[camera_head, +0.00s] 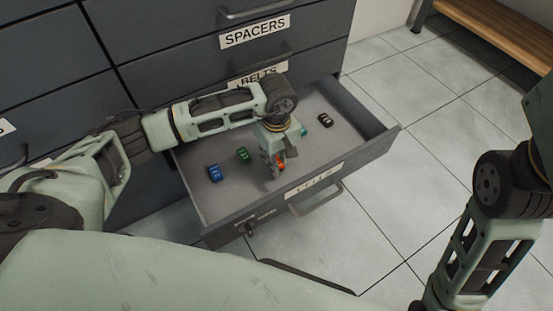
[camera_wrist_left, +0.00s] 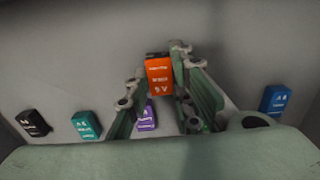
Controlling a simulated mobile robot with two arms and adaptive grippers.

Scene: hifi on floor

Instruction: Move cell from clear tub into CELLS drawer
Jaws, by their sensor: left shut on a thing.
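The drawer (camera_head: 349,166) is pulled open; the label on its front is hard to read at this angle. My left gripper (camera_head: 277,170) points down inside it. It is shut on an orange cell (camera_wrist_left: 159,75) marked 9 V, held at the fingertips; the orange also shows in the head view (camera_head: 280,159). I cannot tell whether the cell touches the drawer floor. My right arm is at the right edge, its gripper out of frame. The clear tub is not in view.
In the drawer lie a blue cell (camera_head: 214,173), a green cell (camera_head: 243,155), a teal cell (camera_head: 303,132), a black cell (camera_head: 325,119) and a purple cell (camera_wrist_left: 147,118). Closed drawers labelled SPACERS (camera_head: 254,32) and BELTS (camera_head: 258,75) are above. Tiled floor is clear at right.

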